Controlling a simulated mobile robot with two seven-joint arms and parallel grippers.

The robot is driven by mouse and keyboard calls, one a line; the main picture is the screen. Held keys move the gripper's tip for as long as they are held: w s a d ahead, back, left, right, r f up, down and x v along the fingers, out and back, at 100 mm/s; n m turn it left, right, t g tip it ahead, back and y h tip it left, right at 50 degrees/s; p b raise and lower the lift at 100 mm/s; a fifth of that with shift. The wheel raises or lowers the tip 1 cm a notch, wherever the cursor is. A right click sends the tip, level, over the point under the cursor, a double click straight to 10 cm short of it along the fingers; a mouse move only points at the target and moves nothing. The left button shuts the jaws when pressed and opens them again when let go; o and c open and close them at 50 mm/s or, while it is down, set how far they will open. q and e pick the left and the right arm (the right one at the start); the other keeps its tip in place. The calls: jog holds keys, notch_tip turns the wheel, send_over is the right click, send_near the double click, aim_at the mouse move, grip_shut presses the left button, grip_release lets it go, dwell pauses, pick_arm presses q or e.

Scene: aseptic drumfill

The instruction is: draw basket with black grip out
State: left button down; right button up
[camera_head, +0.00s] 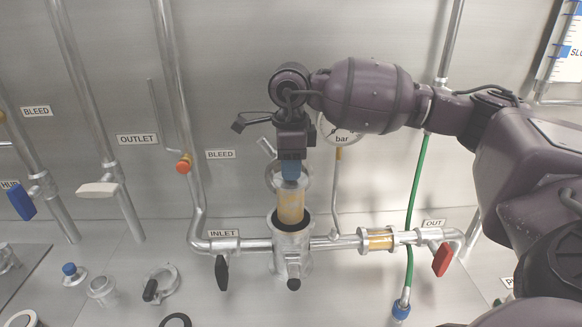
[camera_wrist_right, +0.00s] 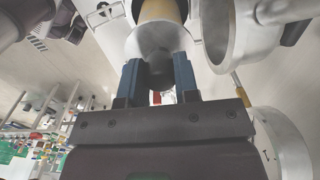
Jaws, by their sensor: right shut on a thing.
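The basket (camera_head: 291,207) is a yellowish cylinder with a pale upper rim. It stands upright, its lower end inside the metal housing (camera_head: 292,262) below it, so that end is hidden. My right gripper (camera_head: 291,176) is directly above the basket, pointing down, its blue fingers at the basket's top. In the right wrist view the gripper (camera_wrist_right: 158,78) is shut on the dark grip (camera_wrist_right: 158,72) between its blue fingers. The basket's yellowish body (camera_wrist_right: 163,11) shows beyond the grip. My left gripper is not in view.
A pressure gauge (camera_head: 338,132) is right of the gripper, partly behind my arm. A black-handled valve (camera_head: 222,272) is left of the housing, a red-handled valve (camera_head: 441,260) to its right. A green hose (camera_head: 414,190) hangs at right. A loose clamp (camera_head: 160,285) lies at lower left.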

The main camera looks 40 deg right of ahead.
jog(key=shift+r+p, duration=0.45)
jog(key=shift+r, duration=0.65)
jog(key=shift+r+p, duration=0.4)
jog(key=shift+r, duration=0.4)
jog(key=shift+s, duration=0.1)
